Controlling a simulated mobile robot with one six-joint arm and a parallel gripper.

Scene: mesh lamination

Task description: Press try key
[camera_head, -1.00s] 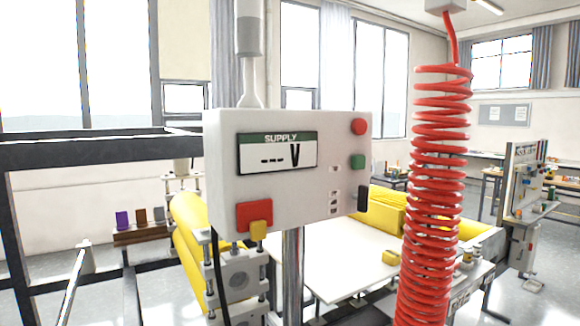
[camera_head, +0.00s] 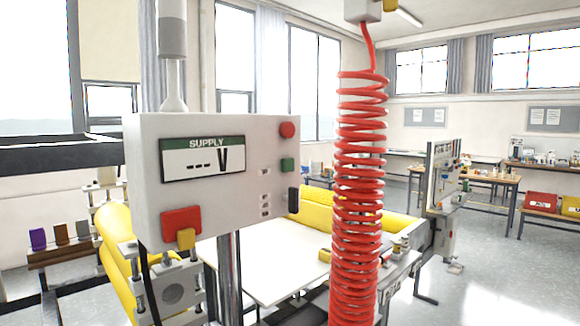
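A white control box (camera_head: 225,190) stands on a metal post at centre left. Its display (camera_head: 202,158) reads "SUPPLY" with dashes and a "V". On its face are a red round button (camera_head: 287,130), a green button (camera_head: 288,164), a black part (camera_head: 293,200) at the right edge, and several small labelled marks (camera_head: 265,205). A red block (camera_head: 181,223) with a yellow piece (camera_head: 186,239) is at the lower left. I cannot read any "try" label at this size. My gripper is not in view.
A red coiled hose (camera_head: 358,200) hangs right of the box. Behind are yellow rollers (camera_head: 115,250) and a white table (camera_head: 265,265). A workbench (camera_head: 480,180) stands at the back right. Grey floor (camera_head: 490,270) is open at the right.

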